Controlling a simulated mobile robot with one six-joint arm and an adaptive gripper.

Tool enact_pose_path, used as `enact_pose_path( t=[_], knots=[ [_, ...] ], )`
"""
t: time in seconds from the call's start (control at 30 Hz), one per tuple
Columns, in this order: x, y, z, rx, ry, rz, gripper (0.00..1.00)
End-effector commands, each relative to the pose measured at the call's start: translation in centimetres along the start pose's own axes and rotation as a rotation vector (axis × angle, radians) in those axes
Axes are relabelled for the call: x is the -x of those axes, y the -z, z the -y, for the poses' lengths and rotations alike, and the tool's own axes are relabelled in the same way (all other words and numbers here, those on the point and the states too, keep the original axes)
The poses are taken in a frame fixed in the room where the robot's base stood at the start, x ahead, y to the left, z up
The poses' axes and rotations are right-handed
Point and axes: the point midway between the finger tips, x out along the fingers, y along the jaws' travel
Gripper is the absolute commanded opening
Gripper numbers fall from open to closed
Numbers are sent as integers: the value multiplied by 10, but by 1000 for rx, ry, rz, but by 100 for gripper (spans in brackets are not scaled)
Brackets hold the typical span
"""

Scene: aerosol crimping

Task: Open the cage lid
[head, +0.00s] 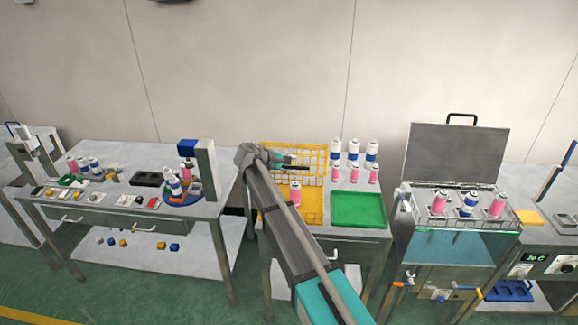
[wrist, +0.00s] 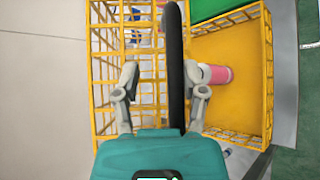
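The yellow wire cage lid (head: 309,150) stands raised, roughly upright, at the back of the yellow cage in the head view. In the wrist view its grid (wrist: 104,60) fills the left side. A thick black handle bar (wrist: 174,60) runs between the fingers of my gripper (wrist: 162,82). The fingers are apart, with a clear gap on the bar's left; contact on its right cannot be told. In the head view my gripper (head: 292,161) is at the lid, partly hidden by my arm. A pink can (wrist: 215,75) is in the cage, over its yellow floor (wrist: 235,48).
A green tray (head: 357,209) lies right of the cage, with several pink and blue-banded cans (head: 354,174) behind it. Further right is a water bath with its grey lid (head: 455,153) up. A cluttered workbench (head: 120,205) stands left.

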Motion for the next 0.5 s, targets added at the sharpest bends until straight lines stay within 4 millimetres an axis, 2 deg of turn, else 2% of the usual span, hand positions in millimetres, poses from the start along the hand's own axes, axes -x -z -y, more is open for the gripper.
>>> enact_pose_path(
  t=[0.07,0.1,0.5],
  knots=[
    [2,1,0,1,-1,-2,54],
    [-7,-5,-1,-3,2,4,54],
    [14,1,-1,2,-2,-3,54]
  ],
)
